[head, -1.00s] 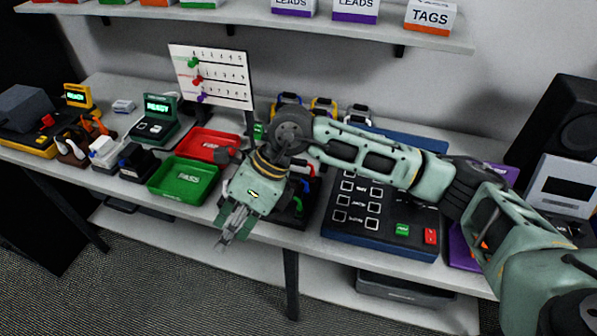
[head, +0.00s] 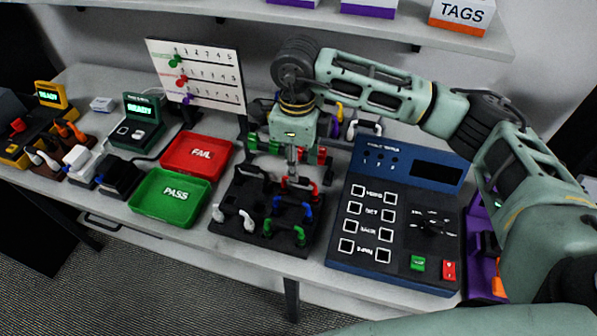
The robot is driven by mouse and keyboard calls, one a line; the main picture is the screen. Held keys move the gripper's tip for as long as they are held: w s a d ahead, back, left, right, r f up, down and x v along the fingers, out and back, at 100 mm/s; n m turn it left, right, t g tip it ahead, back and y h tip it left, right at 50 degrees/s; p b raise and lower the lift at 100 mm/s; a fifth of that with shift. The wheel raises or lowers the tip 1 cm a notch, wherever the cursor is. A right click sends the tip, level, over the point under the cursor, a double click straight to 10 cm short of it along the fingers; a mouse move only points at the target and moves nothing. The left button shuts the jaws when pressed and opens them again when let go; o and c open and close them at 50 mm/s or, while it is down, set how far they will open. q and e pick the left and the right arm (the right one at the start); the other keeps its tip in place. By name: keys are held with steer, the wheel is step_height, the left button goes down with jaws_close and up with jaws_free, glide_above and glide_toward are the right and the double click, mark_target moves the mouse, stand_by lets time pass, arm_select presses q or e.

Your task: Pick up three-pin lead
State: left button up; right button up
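A dark rack (head: 229,193) on the bench holds several short leads with coloured ends: white (head: 233,217), green (head: 284,232), blue (head: 291,205) and red (head: 299,186). The pins are too small to count, so I cannot tell which is the three-pin lead. My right gripper (head: 292,170) points down over the back part of the rack, close to the red-ended lead. Its fingers look narrow and seen edge-on; I cannot tell whether they are open or touch a lead. My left gripper is out of view.
A green PASS tray (head: 149,205) and a red FAIL tray (head: 169,157) lie left of the rack. A blue cable tester (head: 342,245) stands right of it. A numbered board (head: 163,61) stands behind the trays. A shelf (head: 400,34) hangs above.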

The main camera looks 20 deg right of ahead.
mark_target(299, 183)
steer(key=shift+w+f, duration=0.1)
steer(key=shift+f, duration=0.25)
steer(key=f+p, duration=0.3)
steer(key=shift+s+d+f, duration=0.1)
steer(key=shift+s+d, duration=0.05)
steer(key=shift+s, duration=0.15)
steer(key=f, duration=0.2)
steer(key=shift+w+f+p, duration=0.2)
steer(key=shift+f+p, duration=0.1)
steer(key=shift+f, duration=0.1)
steer(key=shift+w+d+f, duration=0.1)
steer(key=shift+f, duration=0.2)
steer(key=shift+c, duration=0.2)
steer(key=c, duration=0.4)
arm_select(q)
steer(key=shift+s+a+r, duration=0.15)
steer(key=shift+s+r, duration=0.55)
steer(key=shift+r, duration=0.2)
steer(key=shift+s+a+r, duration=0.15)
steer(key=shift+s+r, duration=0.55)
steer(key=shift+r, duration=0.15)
arm_select(e)
jaws_close()
